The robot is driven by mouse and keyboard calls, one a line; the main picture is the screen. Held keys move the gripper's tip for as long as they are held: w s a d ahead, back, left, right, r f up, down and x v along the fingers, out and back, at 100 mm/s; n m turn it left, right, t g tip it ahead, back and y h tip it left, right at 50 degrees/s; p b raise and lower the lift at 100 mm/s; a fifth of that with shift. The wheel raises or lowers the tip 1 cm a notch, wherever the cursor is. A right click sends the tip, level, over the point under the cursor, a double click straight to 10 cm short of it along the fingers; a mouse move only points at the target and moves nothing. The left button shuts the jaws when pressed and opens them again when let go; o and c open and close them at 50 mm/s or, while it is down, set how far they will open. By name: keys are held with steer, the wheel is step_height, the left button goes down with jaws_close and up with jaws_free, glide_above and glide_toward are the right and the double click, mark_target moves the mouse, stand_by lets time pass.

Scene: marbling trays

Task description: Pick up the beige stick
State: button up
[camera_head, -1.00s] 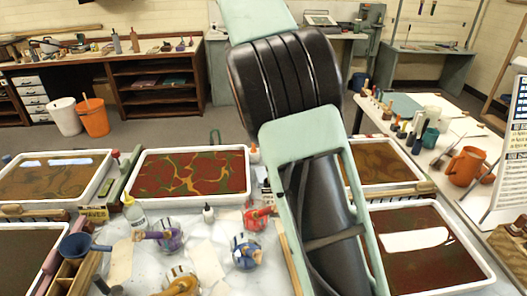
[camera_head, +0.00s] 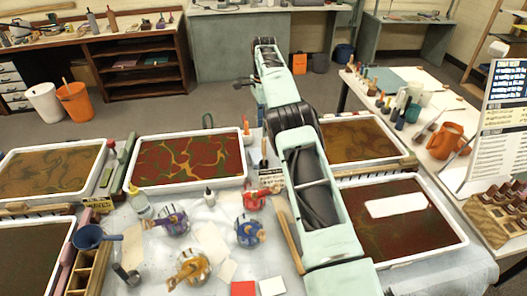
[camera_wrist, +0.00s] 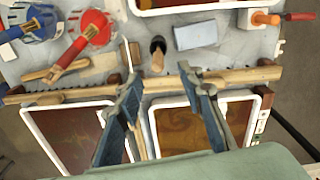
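A long beige stick (camera_head: 288,238) lies on the table beside my arm in the head view, left of the right-hand trays. In the wrist view, a beige strip (camera_wrist: 62,96) runs crosswise between the paint pots and the trays; it looks like the same stick, but I cannot be sure. My gripper (camera_wrist: 163,85) shows in the wrist view with its two blue fingers spread apart above the strip and the tray edges.
A red pot (camera_wrist: 88,30) and a blue pot (camera_wrist: 28,22) stand near the strip. A dark brush (camera_wrist: 157,48) and a pale block (camera_wrist: 200,34) are close by. Marbling trays (camera_head: 190,184) surround the work area. A white sign (camera_head: 500,130) stands at the right.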

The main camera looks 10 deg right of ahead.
glide_toward(264, 156)
steer(key=shift+w+f+b, duration=0.2)
steer(key=shift+w+b, duration=0.2)
steer(key=shift+w, duration=0.1)
steer(key=shift+s+f+p, duration=0.15)
steer(key=shift+f+p, duration=0.2)
steer(key=shift+f, duration=2.25)
steer(key=c, duration=0.9)
